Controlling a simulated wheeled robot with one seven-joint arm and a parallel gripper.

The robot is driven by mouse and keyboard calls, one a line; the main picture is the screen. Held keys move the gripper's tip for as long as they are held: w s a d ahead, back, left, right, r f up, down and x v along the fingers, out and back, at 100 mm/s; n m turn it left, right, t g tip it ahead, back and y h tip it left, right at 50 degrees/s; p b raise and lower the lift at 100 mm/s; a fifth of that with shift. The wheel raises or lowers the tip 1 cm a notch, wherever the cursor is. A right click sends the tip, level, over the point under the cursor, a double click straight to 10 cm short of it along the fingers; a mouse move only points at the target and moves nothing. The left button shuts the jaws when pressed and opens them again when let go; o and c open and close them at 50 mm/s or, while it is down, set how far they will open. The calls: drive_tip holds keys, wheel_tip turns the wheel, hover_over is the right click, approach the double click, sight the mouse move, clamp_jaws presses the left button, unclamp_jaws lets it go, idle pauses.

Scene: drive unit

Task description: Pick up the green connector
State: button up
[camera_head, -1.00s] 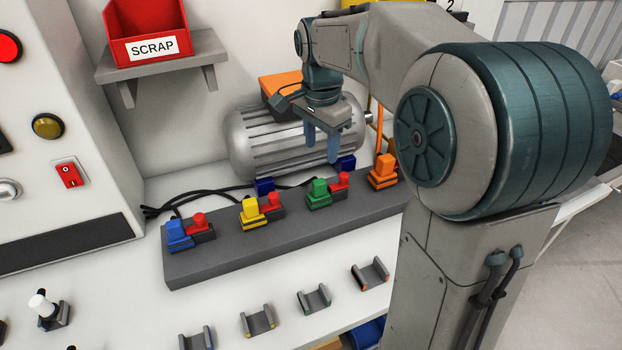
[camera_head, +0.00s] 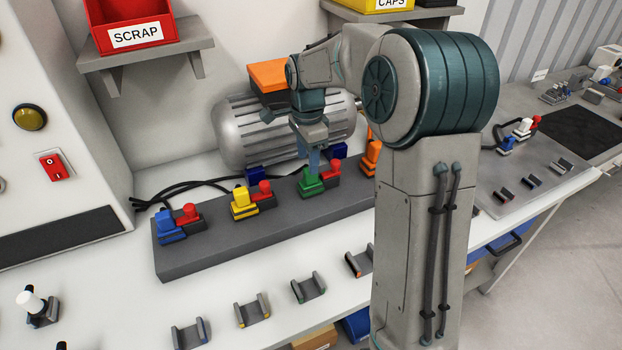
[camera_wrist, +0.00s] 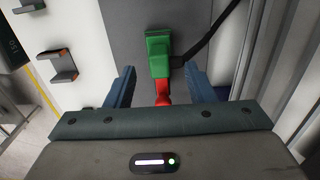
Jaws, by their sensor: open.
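The green connector (camera_head: 311,182) sits upright on the grey block (camera_head: 215,262), in the row of coloured connectors, with a red piece (camera_head: 333,169) beside it. My gripper (camera_head: 313,163) is directly above the green connector, pointing down, with its blue fingers close to the connector's top. In the wrist view the green connector (camera_wrist: 158,52) lies ahead of and between the two open fingers (camera_wrist: 160,88), with the red piece (camera_wrist: 162,92) nearer. I cannot tell whether the fingers touch the connector.
A yellow connector (camera_head: 243,203) and a blue connector (camera_head: 168,227) stand to the left, an orange one (camera_head: 371,156) to the right. The silver motor (camera_head: 240,130) is close behind. Several empty grey holders (camera_head: 309,289) lie in front. Black cables (camera_head: 180,192) run behind the block.

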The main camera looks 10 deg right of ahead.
sight(310, 180)
drive_tip(key=f, duration=0.3)
drive_tip(key=f+p, duration=0.1)
drive_tip(key=shift+d+f, duration=0.2)
drive_tip(key=shift+d, duration=0.15)
drive_tip(key=shift+f, duration=0.4)
clamp_jaws()
